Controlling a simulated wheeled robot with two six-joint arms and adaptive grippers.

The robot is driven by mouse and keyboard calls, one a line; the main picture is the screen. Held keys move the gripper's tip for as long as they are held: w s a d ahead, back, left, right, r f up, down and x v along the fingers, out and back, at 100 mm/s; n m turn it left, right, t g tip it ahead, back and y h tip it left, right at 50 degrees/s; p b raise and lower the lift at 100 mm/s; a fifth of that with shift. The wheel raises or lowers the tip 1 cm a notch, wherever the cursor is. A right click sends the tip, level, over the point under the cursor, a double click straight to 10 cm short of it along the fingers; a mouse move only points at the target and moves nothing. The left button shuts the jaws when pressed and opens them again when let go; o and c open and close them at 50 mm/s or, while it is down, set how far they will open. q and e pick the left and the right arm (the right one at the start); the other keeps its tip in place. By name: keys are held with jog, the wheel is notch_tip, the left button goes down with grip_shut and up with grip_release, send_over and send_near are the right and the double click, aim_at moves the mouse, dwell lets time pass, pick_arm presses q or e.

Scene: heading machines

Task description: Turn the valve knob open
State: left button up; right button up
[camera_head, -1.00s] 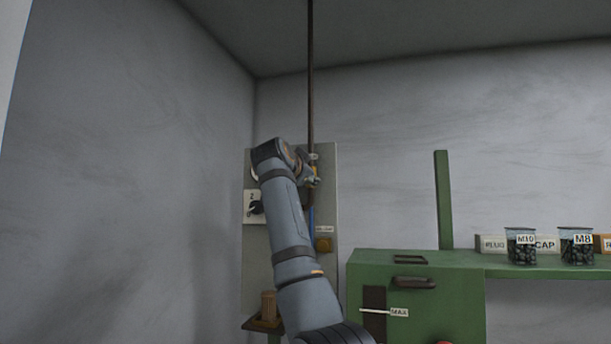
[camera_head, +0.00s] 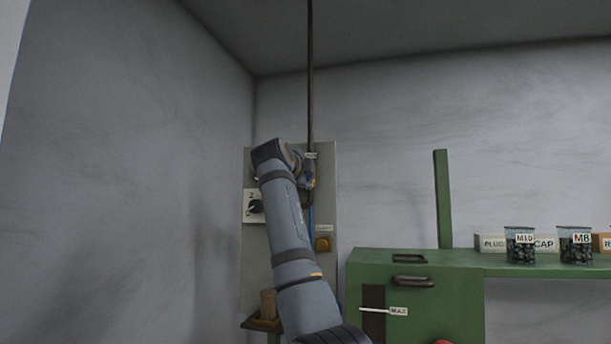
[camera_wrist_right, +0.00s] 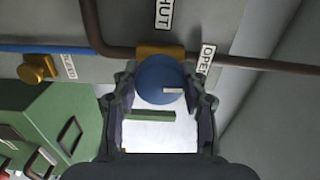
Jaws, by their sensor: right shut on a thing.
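The blue round valve knob (camera_wrist_right: 154,74) sits on a brass valve body (camera_wrist_right: 158,52) in the right wrist view. Its white pointer mark points to the right of that picture. A SHUT label (camera_wrist_right: 164,12) is above the knob and an OPEN label (camera_wrist_right: 207,60) is to its upper right. My right gripper (camera_wrist_right: 160,80) is shut on the knob, one finger on each side. In the head view my right gripper (camera_head: 309,178) is at the wall panel (camera_head: 327,195), mostly hidden behind my arm. My left gripper is not in view.
A dark pipe (camera_head: 310,80) runs down to the valve. A yellow knob (camera_head: 323,244) and a dark rotary switch (camera_head: 255,207) are on the panel. A green machine (camera_head: 450,300) stands to the right, with labelled jars (camera_head: 520,248) on its shelf.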

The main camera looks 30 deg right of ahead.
jog(key=shift+f+m, duration=0.2)
jog(key=shift+m, duration=0.2)
jog(key=o, duration=0.8)
jog(key=shift+c, duration=0.2)
jog(key=o, duration=0.4)
jog(key=shift+r, duration=0.1)
jog(key=shift+s, duration=0.15)
jog(key=shift+a, duration=0.2)
jog(key=v, duration=1.1)
jog(key=shift+s+a, duration=0.2)
jog(key=shift+s, duration=0.1)
jog(key=shift+d, duration=0.1)
